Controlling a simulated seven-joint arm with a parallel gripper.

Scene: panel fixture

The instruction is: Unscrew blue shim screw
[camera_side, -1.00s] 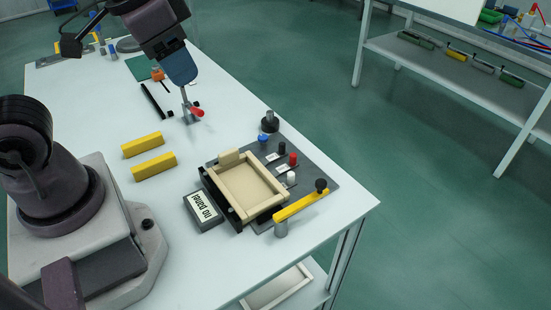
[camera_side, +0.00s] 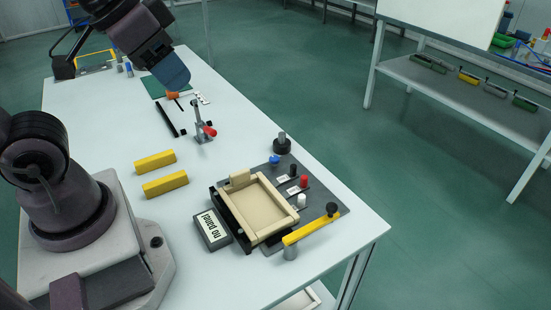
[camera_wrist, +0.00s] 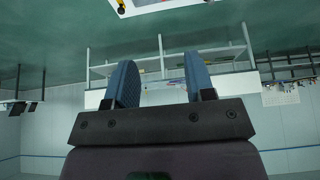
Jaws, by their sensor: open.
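The blue shim screw (camera_side: 275,160) is a small blue knob at the back edge of the dark grey fixture plate (camera_side: 325,190). It stands beside a dark round post (camera_side: 282,145). A beige tray-like frame (camera_side: 262,212) sits on the fixture in front of the screw. My gripper (camera_side: 175,76) is high over the far part of the table, up and left of the screw and well apart from it. In the wrist view my gripper (camera_wrist: 162,80) has its two blue fingers spread with nothing between them. The screw does not show in the wrist view.
A red-tipped clamp (camera_side: 204,130) stands behind.

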